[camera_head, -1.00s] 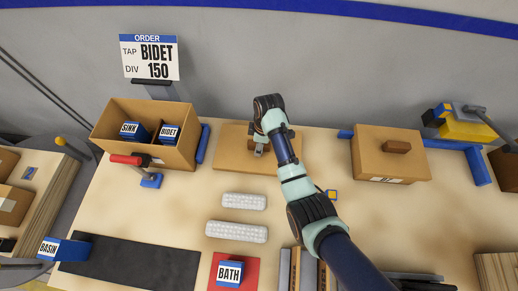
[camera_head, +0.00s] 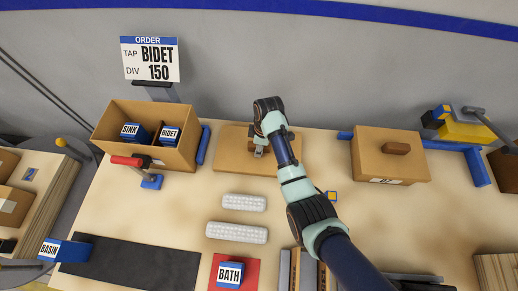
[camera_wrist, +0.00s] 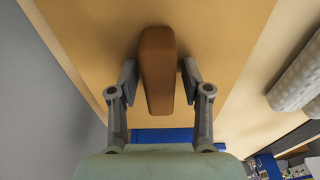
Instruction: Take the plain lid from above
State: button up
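The plain lid (camera_head: 228,153) is a flat tan cardboard panel lying on the bench at the back middle, with no label visible on it. Its brown bar handle (camera_wrist: 157,75) shows in the wrist view. My gripper (camera_wrist: 160,82) is above the lid with one finger on each side of the handle. The fingers look open, with a narrow gap beside the handle. In the head view my gripper (camera_head: 259,151) is partly hidden by my wrist over the lid's right part.
An open carton (camera_head: 143,154) with SINK and BIDET blocks stands left, beside a blue strip (camera_head: 203,144) and a red-handled clamp (camera_head: 128,160). A closed box (camera_head: 375,166) with a handled lid stands right. White padded pieces (camera_head: 237,232) lie in front.

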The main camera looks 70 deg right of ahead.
grip_shut()
notch_tip(320, 180, up, 20)
jog(key=p, duration=1)
jog(key=shift+r, duration=0.25)
notch_tip(320, 180, up, 16)
jog(key=p, duration=1.7)
jog(key=shift+p, duration=0.35)
